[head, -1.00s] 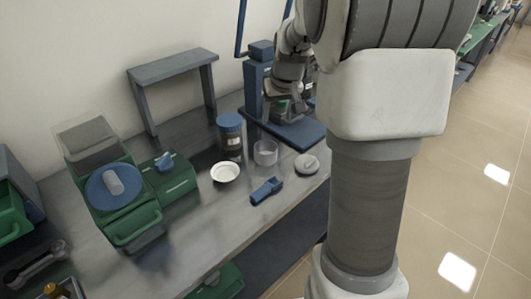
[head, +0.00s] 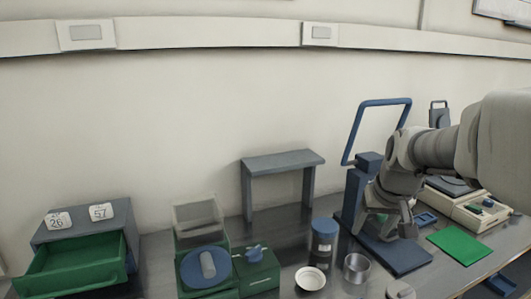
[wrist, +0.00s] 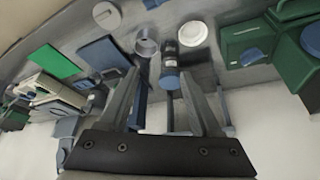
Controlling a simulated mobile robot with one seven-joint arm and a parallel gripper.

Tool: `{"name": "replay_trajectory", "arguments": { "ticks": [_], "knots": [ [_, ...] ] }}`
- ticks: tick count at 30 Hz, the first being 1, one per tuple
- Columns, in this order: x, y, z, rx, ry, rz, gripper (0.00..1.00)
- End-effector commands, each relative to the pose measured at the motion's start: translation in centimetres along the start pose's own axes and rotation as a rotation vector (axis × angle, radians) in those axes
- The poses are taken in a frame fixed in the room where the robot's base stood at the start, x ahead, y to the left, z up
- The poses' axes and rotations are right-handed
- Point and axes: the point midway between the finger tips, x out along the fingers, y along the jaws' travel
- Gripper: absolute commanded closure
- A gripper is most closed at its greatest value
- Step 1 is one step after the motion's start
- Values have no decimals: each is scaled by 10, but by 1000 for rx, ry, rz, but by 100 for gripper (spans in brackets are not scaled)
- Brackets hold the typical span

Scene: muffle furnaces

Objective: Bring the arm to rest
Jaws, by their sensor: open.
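My gripper (head: 388,218) hangs at the end of my arm, which reaches in from the right in the head view. It is beside the blue upright stand (head: 354,200) and above that stand's dark blue base plate (head: 402,258). In the wrist view the two fingers of my gripper (wrist: 160,80) stand apart with nothing held between them. Past the fingertips are the blue-lidded jar (wrist: 169,78) and the metallic cup (wrist: 146,47).
On the bench are the jar (head: 324,240), cup (head: 356,268), white dish (head: 310,279), grey shelf stand (head: 283,160) and a green device with a blue disc (head: 206,268). At left, a cabinet has its green drawer (head: 75,270) open. A green mat (head: 459,243) and a balance (head: 468,207) stand right.

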Motion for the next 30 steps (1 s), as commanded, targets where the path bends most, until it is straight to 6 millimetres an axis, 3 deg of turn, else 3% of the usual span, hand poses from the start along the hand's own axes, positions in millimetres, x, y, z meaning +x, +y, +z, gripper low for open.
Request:
{"name": "replay_trajectory", "arguments": {
  "ticks": [1,3,13,21,30],
  "knots": [
    [-23,-11,9,-14,10,-8,35],
    [-44,-23,24,-25,19,-16,35],
    [-119,-62,110,-90,53,-42,35],
    [-141,-72,162,-125,71,-47,35],
    [-141,-73,172,-128,73,-46,35]
  ]
}}
